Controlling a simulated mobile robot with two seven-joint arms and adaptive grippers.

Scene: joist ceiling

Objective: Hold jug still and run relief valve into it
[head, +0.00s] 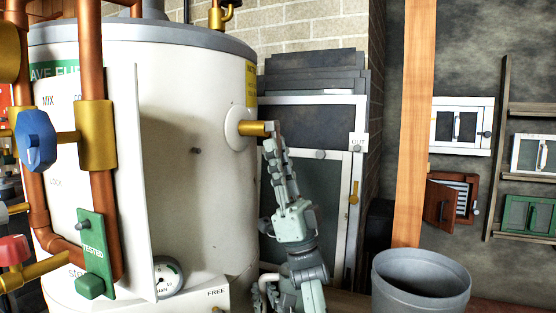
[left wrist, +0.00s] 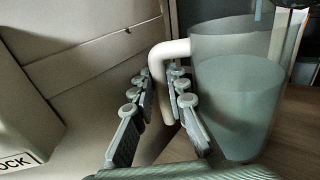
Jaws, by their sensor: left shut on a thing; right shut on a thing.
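The relief valve (head: 252,128) is a brass stub on the right side of the white tank. My right gripper (head: 271,146) is shut at the valve's outer end; its fingers hide what they grip there. The jug (left wrist: 234,105) is clear, with a pale handle (left wrist: 157,62), and stands upright beside the tank in the left wrist view. Liquid seems to fill much of it, its surface below the rim. My left gripper (left wrist: 161,78) is shut on the handle, one finger on each side. In the head view the jug is mostly hidden low behind my right arm.
The white tank (head: 195,100) fills the left side, with copper pipes (head: 105,225), a blue valve handle (head: 36,140) and a gauge (head: 168,275) in front. Framed panels (head: 315,115) lean behind. A grey bucket (head: 420,285) and a wooden post (head: 414,120) stand to the right.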

